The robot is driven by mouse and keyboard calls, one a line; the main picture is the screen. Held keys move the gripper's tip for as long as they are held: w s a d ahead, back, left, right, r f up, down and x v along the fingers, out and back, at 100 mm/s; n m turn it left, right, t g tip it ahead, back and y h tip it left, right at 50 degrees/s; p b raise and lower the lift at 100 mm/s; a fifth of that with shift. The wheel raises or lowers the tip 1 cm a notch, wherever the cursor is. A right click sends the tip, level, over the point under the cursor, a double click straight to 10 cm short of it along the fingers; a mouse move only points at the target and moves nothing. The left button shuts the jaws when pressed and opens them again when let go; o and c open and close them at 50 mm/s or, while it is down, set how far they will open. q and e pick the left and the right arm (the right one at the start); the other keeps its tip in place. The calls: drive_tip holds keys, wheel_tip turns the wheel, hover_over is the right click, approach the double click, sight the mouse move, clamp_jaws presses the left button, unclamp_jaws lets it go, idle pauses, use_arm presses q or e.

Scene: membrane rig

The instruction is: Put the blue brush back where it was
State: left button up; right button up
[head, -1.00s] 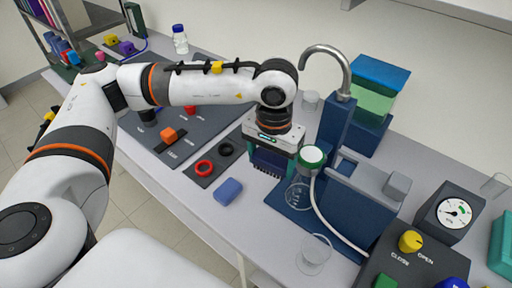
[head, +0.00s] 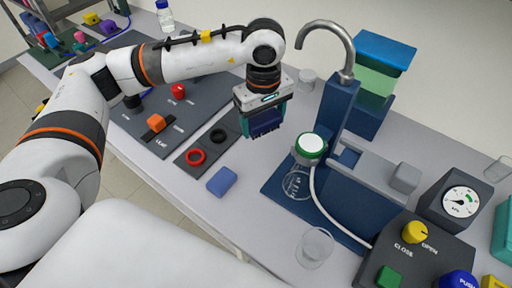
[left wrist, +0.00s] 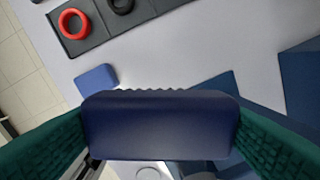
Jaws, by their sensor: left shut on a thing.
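My left gripper (head: 263,118) is shut on the blue brush (head: 265,129), a dark blue piece with a toothed lower edge. It holds the brush above the table, between the dark ring plate and the blue rig. In the left wrist view the brush (left wrist: 160,125) fills the space between the green fingers (left wrist: 160,130), its ridged edge facing away. The right gripper is out of view.
A lighter blue block (head: 222,181) lies on the table near its front edge. A red ring (head: 195,156) and a black ring (head: 218,136) sit on a dark plate. The rig base (head: 278,188), glass beaker (head: 316,247) and control box (head: 412,262) stand to the right.

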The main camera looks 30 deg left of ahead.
sight(256, 148)
use_arm(q)
drive_tip(key=n, duration=0.3)
drive_tip(key=w+f+n, duration=0.1)
drive_tip(key=shift+w+a+n, duration=0.1)
drive_tip(key=shift+a+n, duration=0.2)
drive_tip(key=shift+n, duration=0.1)
drive_tip(key=w+a+f+n, duration=0.1)
drive_tip(key=f+n, duration=0.3)
drive_tip(key=n, duration=0.2)
drive_tip(key=w+a+f+n, duration=0.1)
drive_tip(key=f+n, duration=0.4)
drive_tip(key=n, duration=0.1)
drive_tip(key=w+a+f+n, duration=0.1)
drive_tip(key=f+n, duration=0.3)
drive_tip(key=n, duration=0.2)
drive_tip(key=shift+w+a+f, duration=0.2)
drive_tip(key=shift+a+f, duration=0.1)
drive_tip(key=shift+f, duration=0.1)
drive_tip(key=shift+f, duration=0.2)
drive_tip(key=o, duration=1)
drive_tip(key=shift+c, duration=0.2)
